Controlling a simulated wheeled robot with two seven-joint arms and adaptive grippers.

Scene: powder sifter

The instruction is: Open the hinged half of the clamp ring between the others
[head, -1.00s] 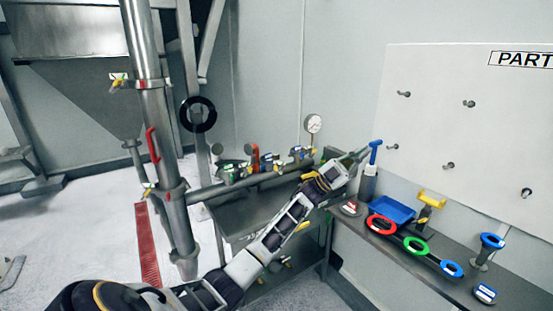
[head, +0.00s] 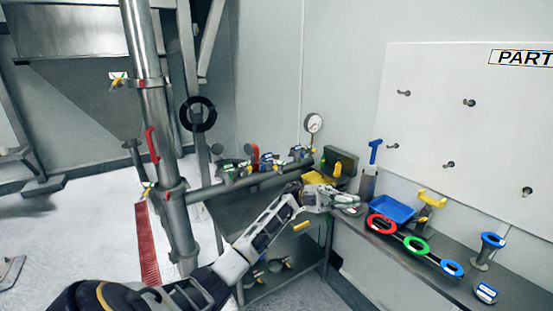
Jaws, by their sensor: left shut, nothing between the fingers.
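Several clamp-like fittings with coloured tabs sit along the horizontal pipe (head: 212,190) at the middle. One is at the left (head: 230,173), one in the middle (head: 268,162) and one at the right (head: 299,153); they are too small to tell whether each is open or closed. More clamps with coloured tabs are on the upright pipe, one high (head: 140,82) and one lower (head: 172,188). My left gripper (head: 354,199) is shut and empty, right of and below the pipe fittings, near the bench. My right gripper is not in view.
The bench holds a blue tray (head: 392,208), a red ring (head: 381,216), a green ring (head: 416,237) and a blue ring (head: 452,268). A blue-handled tool (head: 374,150) stands behind. A dark shelf cart (head: 325,240) stands under the pipe.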

